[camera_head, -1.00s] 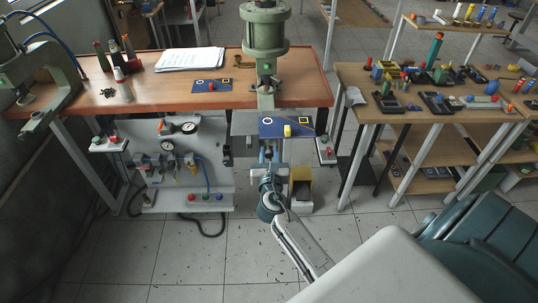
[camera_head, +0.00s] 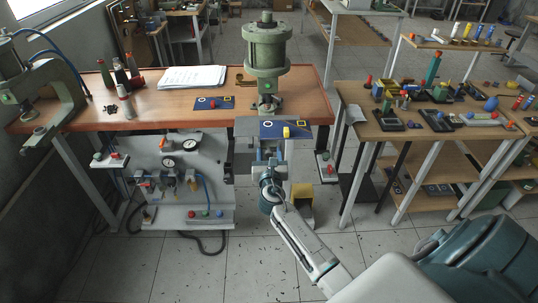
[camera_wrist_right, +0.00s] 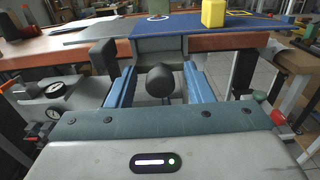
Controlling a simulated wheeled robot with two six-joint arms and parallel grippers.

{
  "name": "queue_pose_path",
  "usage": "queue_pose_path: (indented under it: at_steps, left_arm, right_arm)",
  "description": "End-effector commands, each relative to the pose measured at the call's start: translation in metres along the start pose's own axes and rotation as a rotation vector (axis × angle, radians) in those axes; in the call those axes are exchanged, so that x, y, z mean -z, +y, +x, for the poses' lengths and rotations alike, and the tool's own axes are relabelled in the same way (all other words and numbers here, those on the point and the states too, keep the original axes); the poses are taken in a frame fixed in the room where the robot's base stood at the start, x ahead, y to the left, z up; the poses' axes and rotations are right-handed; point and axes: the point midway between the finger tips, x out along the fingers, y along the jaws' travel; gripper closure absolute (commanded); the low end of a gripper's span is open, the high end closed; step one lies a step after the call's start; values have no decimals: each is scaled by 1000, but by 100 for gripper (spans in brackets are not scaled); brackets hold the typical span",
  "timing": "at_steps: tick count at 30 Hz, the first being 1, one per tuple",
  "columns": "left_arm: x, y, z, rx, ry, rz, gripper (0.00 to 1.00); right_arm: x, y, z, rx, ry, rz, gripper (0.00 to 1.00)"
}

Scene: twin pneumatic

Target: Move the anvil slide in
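The anvil slide sticks out from the table's front edge below the green press (camera_head: 267,50). It carries a dark blue plate (camera_head: 270,130) with a yellow block (camera_head: 287,132) on it. In the right wrist view the blue plate (camera_wrist_right: 190,27) and yellow block (camera_wrist_right: 213,12) are at the top, above the slide's dark round knob (camera_wrist_right: 160,82). My right gripper (camera_head: 268,163) is at the front of the slide. In the wrist view its two blue fingers (camera_wrist_right: 160,88) stand either side of the knob, with visible gaps. My left gripper is out of view.
The wooden bench (camera_head: 150,105) holds papers (camera_head: 192,77), bottles and a second press (camera_head: 50,95) at left. A pneumatic panel (camera_head: 180,180) hangs below. A side table (camera_head: 400,120) with many parts is at right.

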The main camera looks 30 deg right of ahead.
Motion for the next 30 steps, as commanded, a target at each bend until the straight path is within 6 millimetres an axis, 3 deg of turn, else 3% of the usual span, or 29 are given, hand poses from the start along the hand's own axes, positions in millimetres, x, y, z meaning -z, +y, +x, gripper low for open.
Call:
queue_pose_path:
  at_steps: [8, 21, 30]
  left_arm:
    - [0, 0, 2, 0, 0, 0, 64]
    - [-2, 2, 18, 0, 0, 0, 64]
    - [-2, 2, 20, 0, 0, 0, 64]
  right_arm:
    - [1, 0, -8, -1, 1, 1, 53]
    - [3, 0, -89, 0, 2, 2, 53]
    - [0, 0, -108, 0, 0, 0, 53]
